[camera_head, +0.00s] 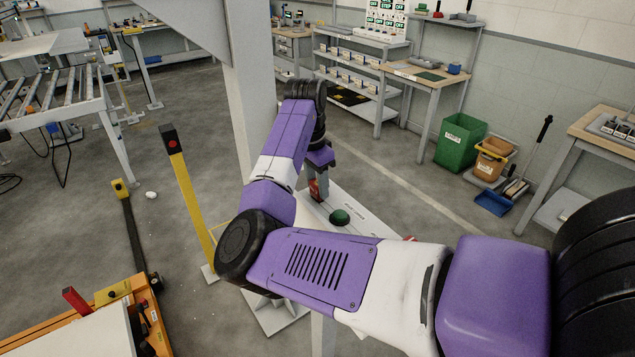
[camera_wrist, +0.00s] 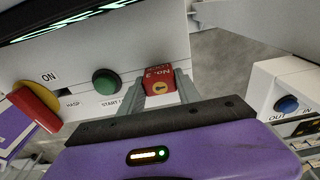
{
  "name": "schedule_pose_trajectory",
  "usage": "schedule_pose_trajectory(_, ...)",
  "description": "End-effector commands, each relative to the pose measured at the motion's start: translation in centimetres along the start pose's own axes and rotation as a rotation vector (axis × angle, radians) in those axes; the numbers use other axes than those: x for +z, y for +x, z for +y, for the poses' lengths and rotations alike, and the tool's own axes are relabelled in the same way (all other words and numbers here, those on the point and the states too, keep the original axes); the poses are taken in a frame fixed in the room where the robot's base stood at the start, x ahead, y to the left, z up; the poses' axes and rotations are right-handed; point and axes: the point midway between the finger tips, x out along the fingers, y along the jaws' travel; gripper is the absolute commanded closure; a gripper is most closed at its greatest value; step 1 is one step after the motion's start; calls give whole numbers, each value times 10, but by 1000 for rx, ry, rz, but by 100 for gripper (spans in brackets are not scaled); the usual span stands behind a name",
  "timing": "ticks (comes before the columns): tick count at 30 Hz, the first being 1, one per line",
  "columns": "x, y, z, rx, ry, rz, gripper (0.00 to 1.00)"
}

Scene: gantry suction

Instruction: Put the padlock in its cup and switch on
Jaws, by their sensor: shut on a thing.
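In the head view the red padlock (camera_head: 313,189) shows at the fingers of my gripper (camera_head: 320,182), over the far end of the pale panel. A switch with a red handle on a yellow disc (camera_wrist: 38,106) is at the left of the wrist view, near the labels ON and HASP. I cannot make out the padlock's cup, or whether the padlock touches the panel.
A green button (camera_wrist: 106,81) labelled START sits between switch and padlock; it also shows in the head view (camera_head: 340,216). A white box with a blue button (camera_wrist: 287,104) is at the right. A yellow post (camera_head: 187,205) and a grey column (camera_head: 250,85) stand near my arm.

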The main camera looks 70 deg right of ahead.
Motion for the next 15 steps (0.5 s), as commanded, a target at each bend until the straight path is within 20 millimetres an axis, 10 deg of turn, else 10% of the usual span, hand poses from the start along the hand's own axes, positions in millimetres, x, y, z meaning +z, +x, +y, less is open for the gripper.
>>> schedule_pose_trajectory(4, 0, 6, 0, 0, 0, 1, 100)
schedule_pose_trajectory(5, 0, 6, 0, 0, 0, 1, 58)
schedule_pose_trajectory(8, 0, 5, 0, 0, 0, 1, 39)
schedule_pose_trajectory(15, 1, 5, 0, 0, 0, 0, 35)
